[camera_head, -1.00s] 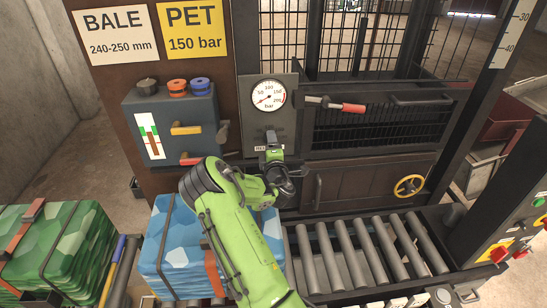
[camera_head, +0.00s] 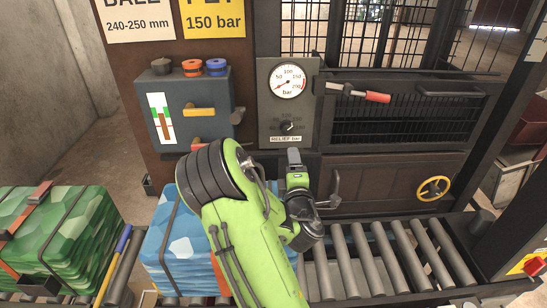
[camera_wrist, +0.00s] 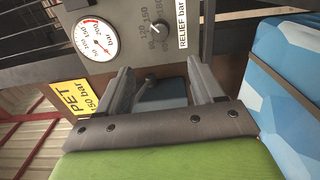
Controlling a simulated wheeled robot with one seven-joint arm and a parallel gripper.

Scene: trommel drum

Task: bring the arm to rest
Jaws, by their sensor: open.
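My gripper (camera_head: 294,157) is in front of the press, just below the relief panel, and touches nothing that I can see. In the wrist view its two fingers (camera_wrist: 162,80) stand apart with nothing between them. My green arm reaches up from the bottom of the head view, bent at the wrist. The relief knob (camera_head: 287,127) sits above the gripper, clear of it, and also shows in the wrist view (camera_wrist: 155,28). The pressure gauge (camera_head: 288,80) is above the knob, its needle at the low end.
A blue bale (camera_head: 172,245) lies behind and left of my arm; a green bale (camera_head: 62,235) is farther left. The roller conveyor (camera_head: 385,258) is right of my arm. A red-tipped lever (camera_head: 376,97) and a grey box (camera_head: 185,110) stick out from the press.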

